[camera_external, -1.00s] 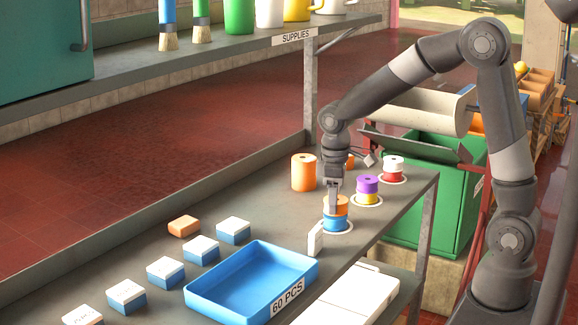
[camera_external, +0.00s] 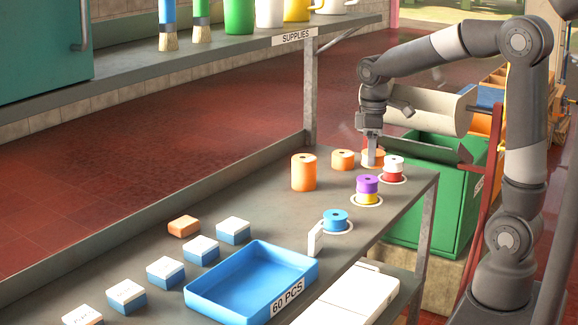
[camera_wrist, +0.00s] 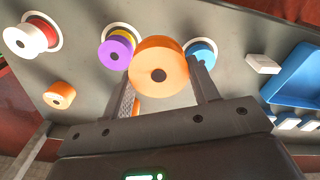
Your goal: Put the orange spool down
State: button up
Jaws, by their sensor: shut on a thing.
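My gripper (camera_external: 373,155) is shut on an orange spool (camera_external: 373,159), which in the external view appears just behind and left of the white spool. In the wrist view the held orange spool (camera_wrist: 158,62) sits between the two fingers and looks much larger than the spools on the table, so it appears raised. A blue spool (camera_external: 336,217) stands alone on a white ring, with nothing on top. A purple spool (camera_external: 367,183) sits on a yellow one (camera_external: 367,199). A white spool (camera_external: 393,161) sits on a red one (camera_external: 392,176).
A short orange spool (camera_external: 343,160) and a taller orange roll (camera_external: 304,173) stand on the grey bench (camera_external: 265,210) left of my gripper. A green bin (camera_external: 430,210) stands beyond the right edge.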

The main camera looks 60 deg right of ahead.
jog(key=w+a+n, duration=0.4)
jog(key=w+n, duration=0.1)
jog(key=w, duration=1.2)
jog(key=n, duration=0.6)
send_over(214, 215)
notch_tip(214, 215, down, 10)
jog(key=shift+d+f, duration=0.1)
jog(key=shift+f, duration=1.95)
jog(key=shift+f, duration=0.2)
jog(key=o, duration=1)
notch_tip(214, 215, up, 12)
jog(key=shift+r, duration=0.2)
